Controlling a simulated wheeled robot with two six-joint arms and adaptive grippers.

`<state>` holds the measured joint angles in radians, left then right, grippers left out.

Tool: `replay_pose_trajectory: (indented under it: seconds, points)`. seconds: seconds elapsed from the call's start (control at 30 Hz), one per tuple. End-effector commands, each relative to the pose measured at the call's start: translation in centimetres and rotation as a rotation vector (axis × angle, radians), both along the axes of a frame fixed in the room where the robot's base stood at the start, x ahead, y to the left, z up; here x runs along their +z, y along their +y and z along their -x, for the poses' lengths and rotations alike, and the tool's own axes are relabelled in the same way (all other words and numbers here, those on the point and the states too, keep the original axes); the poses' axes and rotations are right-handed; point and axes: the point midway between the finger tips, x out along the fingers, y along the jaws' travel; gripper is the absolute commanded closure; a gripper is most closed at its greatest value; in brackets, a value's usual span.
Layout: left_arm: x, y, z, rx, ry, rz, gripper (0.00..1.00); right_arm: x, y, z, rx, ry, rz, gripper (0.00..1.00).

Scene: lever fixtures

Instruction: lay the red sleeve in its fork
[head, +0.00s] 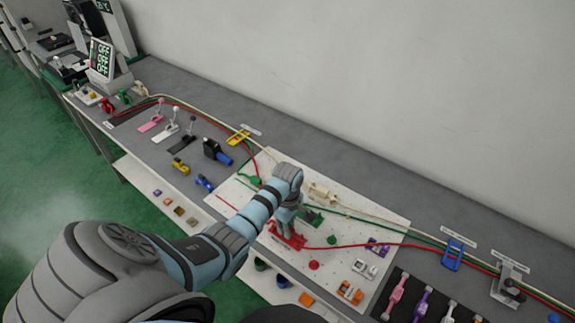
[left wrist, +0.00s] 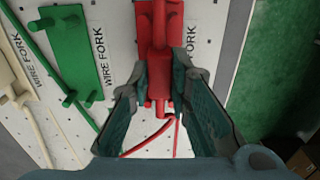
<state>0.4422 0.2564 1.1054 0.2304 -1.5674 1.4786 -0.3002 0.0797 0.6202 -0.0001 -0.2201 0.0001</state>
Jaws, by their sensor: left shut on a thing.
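The red fork (left wrist: 151,15) is a red plate with upright posts, labelled WIRE FORK. In the head view the red fork (head: 298,243) sits on the white pegboard under my left gripper (head: 287,229). In the left wrist view my left gripper (left wrist: 164,92) is shut on the red sleeve (left wrist: 163,78), with one finger on each side. The sleeve lies in line over the fork plate; I cannot tell whether it rests in the posts. A red wire (left wrist: 150,139) trails from its near end. My right gripper is not in view.
A green fork (left wrist: 72,50) and a cream fork (head: 322,193) stand beside the red one. Red, green and cream wires run across the white board (head: 385,213). A blue wire bracket (head: 453,253) stands at the right. Several lever fixtures and small blocks line the bench.

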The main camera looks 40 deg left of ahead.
Motion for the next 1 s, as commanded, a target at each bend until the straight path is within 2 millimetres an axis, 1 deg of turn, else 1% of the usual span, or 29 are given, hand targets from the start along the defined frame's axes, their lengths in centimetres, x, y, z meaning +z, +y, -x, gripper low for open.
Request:
replay_pose_trajectory:
  seconds: [0.23,0.47,0.5,0.63,0.87,0.9,1.0]
  points:
    - [-1.0,-0.02,0.01,0.0,0.001,0.0,1.0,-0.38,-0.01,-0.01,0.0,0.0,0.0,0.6]
    - [-1.09,-0.02,-0.01,0.0,0.0,0.0,1.0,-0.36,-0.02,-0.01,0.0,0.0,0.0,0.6]
    - [-1.09,-0.02,-0.01,0.0,0.0,0.0,0.81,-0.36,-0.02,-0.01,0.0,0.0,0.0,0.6]
    - [-1.09,-0.02,-0.01,0.0,0.0,0.0,0.6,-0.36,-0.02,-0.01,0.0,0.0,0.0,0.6]
    - [-1.09,-0.02,0.0,0.0,0.0,0.0,0.59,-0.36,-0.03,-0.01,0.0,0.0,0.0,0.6]
    - [-1.09,-0.02,0.01,0.0,0.0,0.0,0.53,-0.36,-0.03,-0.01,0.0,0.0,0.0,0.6]
    - [-1.09,-0.02,0.01,0.0,0.0,0.0,0.39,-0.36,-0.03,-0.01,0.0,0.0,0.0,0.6]
